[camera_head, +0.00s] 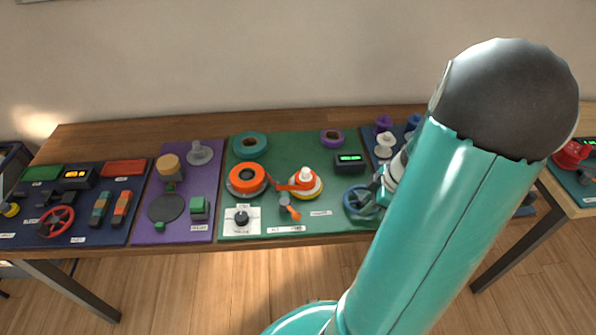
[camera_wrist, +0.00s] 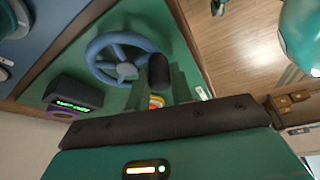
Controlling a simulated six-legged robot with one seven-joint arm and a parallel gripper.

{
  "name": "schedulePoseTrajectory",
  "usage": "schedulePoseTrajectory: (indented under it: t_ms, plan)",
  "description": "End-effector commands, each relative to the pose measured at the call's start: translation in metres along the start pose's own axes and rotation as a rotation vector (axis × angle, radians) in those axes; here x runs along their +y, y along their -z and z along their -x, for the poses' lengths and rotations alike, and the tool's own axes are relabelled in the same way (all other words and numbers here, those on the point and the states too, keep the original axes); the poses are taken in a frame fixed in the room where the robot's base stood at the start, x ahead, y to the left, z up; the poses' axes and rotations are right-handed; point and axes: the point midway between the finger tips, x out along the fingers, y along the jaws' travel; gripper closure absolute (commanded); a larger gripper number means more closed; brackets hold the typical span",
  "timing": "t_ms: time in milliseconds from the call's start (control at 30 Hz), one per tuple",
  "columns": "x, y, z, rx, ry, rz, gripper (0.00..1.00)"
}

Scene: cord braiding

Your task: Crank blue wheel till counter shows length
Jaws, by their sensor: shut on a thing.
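The blue wheel (camera_head: 349,203) stands on the green mat, partly hidden behind my gripper (camera_head: 380,190) in the head view. In the wrist view the blue wheel (camera_wrist: 96,46) shows its spokes and hub, with a dark upright handle (camera_wrist: 158,70) at its rim. My gripper (camera_wrist: 165,92) is at that handle and shut on it; the exact contact is partly hidden. The counter (camera_head: 349,163) is a dark box with lit green digits, just behind the wheel. It also shows in the wrist view (camera_wrist: 74,94). Its digits are too small to read.
On the green mat (camera_head: 300,222) are an orange spool (camera_head: 246,178), a teal ring (camera_head: 249,146), an orange-and-white piece (camera_head: 304,182) and a black knob (camera_head: 241,218). A purple mat (camera_head: 168,232) lies to the left. My arm covers much of the right side.

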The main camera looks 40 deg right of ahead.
Motion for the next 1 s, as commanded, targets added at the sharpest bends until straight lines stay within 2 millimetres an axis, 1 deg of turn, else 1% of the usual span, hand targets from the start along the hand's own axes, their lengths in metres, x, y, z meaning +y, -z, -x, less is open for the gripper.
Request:
schedulePoseTrajectory:
  t_ms: [33, 133, 167, 433, 567, 667, 1000]
  plan:
    - [-0.001, 0.001, -0.001, 0.003, 0.004, 0.001, 0.74]
    - [-0.001, 0.001, -0.001, 0.003, 0.003, 0.001, 0.54]
    - [-0.001, 0.001, -0.001, 0.002, 0.003, 0.001, 0.52]
    - [0.0, 0.001, 0.0, 0.001, 0.001, 0.0, 0.52]
    - [0.001, 0.0, 0.008, 0.0, -0.001, 0.0, 0.52]
    - [0.001, 0.0, 0.024, -0.001, -0.004, 0.0, 0.52]
    - [0.001, 0.001, 0.098, 0.0, -0.003, 0.001, 0.52]
